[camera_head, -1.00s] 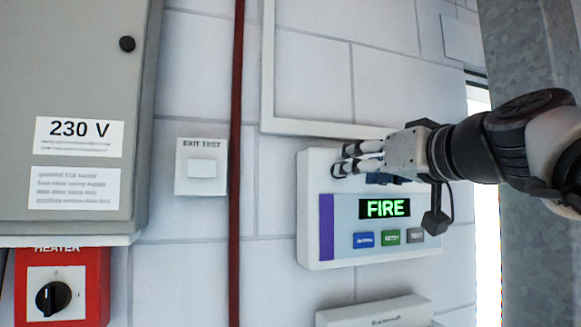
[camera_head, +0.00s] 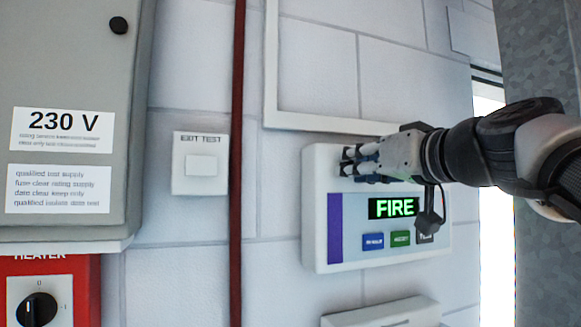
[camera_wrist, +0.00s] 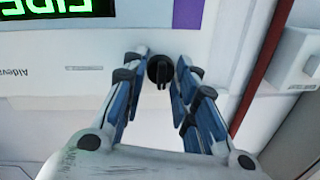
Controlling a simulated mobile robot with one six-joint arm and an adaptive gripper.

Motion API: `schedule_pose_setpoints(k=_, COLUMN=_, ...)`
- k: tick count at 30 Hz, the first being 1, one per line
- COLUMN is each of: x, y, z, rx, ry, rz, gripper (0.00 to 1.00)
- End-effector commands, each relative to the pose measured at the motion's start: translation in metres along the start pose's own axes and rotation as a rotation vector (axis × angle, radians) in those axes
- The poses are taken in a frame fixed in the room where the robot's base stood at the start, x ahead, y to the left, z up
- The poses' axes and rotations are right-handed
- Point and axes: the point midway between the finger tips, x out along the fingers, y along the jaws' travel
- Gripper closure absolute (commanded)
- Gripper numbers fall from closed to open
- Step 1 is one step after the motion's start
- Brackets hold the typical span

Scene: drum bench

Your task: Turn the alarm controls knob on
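The white alarm panel (camera_head: 336,262) hangs on the wall, with a green FIRE display (camera_head: 393,207) above several small buttons. It also shows upside down in the wrist view (camera_wrist: 128,36). A round black knob (camera_wrist: 159,70) with a raised grip bar sits on it in the wrist view. My gripper (camera_wrist: 160,60) is open, its blue-padded fingers on either side of the knob, with gaps showing; I cannot tell exact depth. In the head view my gripper (camera_head: 350,161) is at the panel's upper left and the knob is hidden.
Left of the panel are a red pipe (camera_head: 237,130), an EXIT TEST box (camera_head: 200,185), a grey 230 V cabinet (camera_head: 70,230) and a red heater switch box (camera_head: 88,270). Another white box (camera_head: 385,315) is just below the panel. A metal post (camera_head: 540,70) stands at right.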

Motion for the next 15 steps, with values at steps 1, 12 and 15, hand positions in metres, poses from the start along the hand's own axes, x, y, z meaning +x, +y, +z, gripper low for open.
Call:
schedule_pose_setpoints(k=1, x=0.0000, y=0.0000, z=0.0000, rx=0.000, ry=0.000, rz=0.000, gripper=0.79)
schedule_pose_setpoints(k=12, x=-0.0001, y=-0.0001, z=-0.0002, rx=0.001, ry=0.000, rz=0.000, gripper=0.99)
schedule_pose_setpoints(k=15, x=-0.0001, y=-0.0001, z=-0.0001, rx=0.008, ry=0.001, rz=0.000, gripper=0.99)
